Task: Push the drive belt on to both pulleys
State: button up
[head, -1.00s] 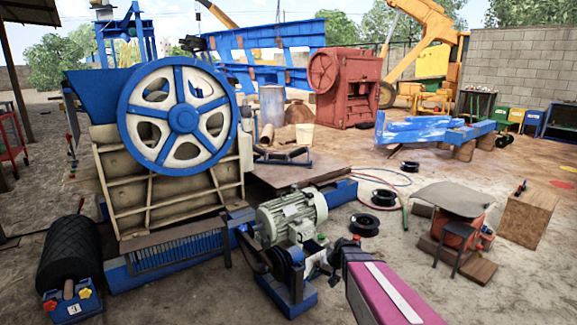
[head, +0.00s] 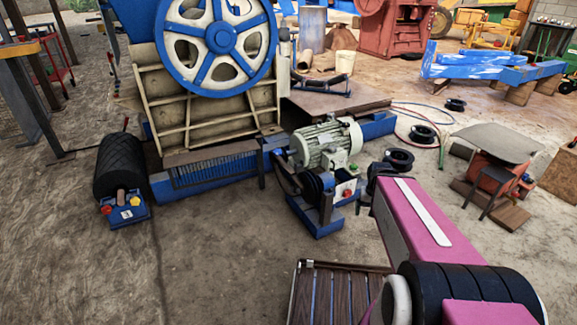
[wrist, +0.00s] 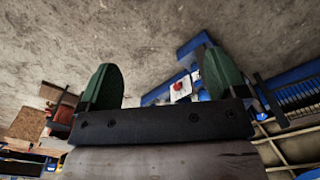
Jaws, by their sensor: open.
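In the head view the drive belt (head: 284,172) looks like a dark band at the near left end of the pale green motor (head: 328,145). Dark grooved pulleys (head: 318,187) stand beside it on a blue stand. I cannot tell how the belt sits on either pulley. My gripper (wrist: 160,84) shows in the wrist view with its two green fingers wide apart and nothing between them. In the head view its dark end is just right of the motor stand, partly hidden by my pink arm. The stand's white box with a red button (wrist: 181,88) shows beyond the fingers.
The cream jaw crusher (head: 205,105) with its blue flywheel (head: 222,40) stands behind and left of the motor. A black roller (head: 121,165) on a blue base is at left. The front-left ground is clear.

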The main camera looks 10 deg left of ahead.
aim_at(287, 168)
jog(key=i+j, duration=0.2)
jog(key=i, duration=0.35)
jog(key=i+j, duration=0.15)
jog(key=i, duration=0.4)
